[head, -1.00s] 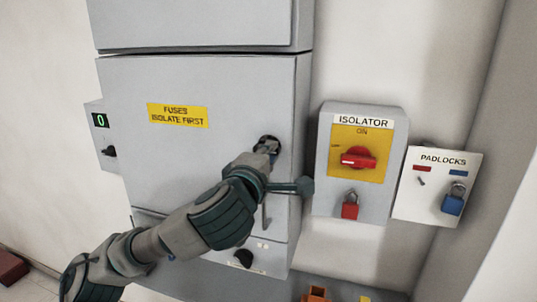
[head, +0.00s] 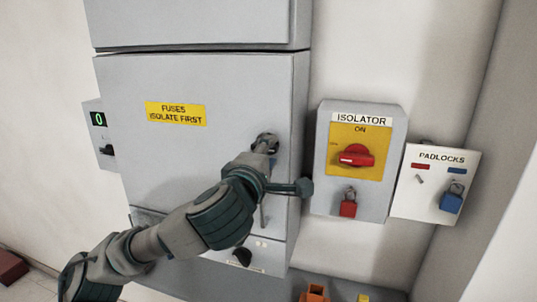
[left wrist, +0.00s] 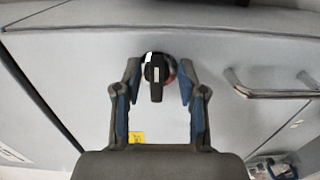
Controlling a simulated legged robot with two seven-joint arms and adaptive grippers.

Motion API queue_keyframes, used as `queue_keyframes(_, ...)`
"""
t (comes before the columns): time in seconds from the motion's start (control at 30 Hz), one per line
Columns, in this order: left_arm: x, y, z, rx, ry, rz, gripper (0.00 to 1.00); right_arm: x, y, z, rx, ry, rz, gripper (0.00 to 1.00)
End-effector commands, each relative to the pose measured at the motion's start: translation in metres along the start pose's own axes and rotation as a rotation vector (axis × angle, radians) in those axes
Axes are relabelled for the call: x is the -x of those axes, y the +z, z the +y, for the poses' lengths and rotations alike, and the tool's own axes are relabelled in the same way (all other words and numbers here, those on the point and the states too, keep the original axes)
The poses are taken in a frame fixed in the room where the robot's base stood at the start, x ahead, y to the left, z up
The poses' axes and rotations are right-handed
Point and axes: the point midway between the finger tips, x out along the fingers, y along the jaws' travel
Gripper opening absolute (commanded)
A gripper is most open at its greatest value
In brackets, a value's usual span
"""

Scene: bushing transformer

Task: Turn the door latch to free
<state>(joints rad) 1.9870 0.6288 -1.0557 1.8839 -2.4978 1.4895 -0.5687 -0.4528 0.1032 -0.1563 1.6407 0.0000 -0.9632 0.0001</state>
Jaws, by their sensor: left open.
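The door latch (head: 266,140) is a small dark knob on a round plate near the right edge of the grey cabinet door (head: 195,85). In the left wrist view the latch (left wrist: 156,72) shows as a black grip with a white mark, pointing along the picture's vertical. My left gripper (head: 267,152) is right in front of it and partly hides it in the head view. In the left wrist view its fingers (left wrist: 160,82) are open, one on each side of the latch, with gaps visible. My right gripper is not in view.
A bar handle (left wrist: 285,94) is on the door close by the latch. The isolator box (head: 322,185) with a red switch (head: 356,155) and red padlock (head: 348,208) is to the right, beside the padlocks board (head: 412,205). A yellow fuses label (head: 176,114) is on the door.

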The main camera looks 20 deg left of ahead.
Motion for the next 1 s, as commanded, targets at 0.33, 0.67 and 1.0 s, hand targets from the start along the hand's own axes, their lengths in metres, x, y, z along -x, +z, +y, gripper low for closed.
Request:
queue_keyframes(0.33,0.062,0.0,0.0,-0.001,0.004,-0.002,0.41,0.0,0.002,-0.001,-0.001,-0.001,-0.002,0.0)
queue_keyframes(0.67,0.111,0.0,-0.003,-0.001,-0.003,-0.002,0.41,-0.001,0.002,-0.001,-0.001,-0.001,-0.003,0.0)
queue_keyframes(1.0,0.115,0.0,-0.003,0.0,-0.004,0.0,0.41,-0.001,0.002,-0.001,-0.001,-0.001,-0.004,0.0)
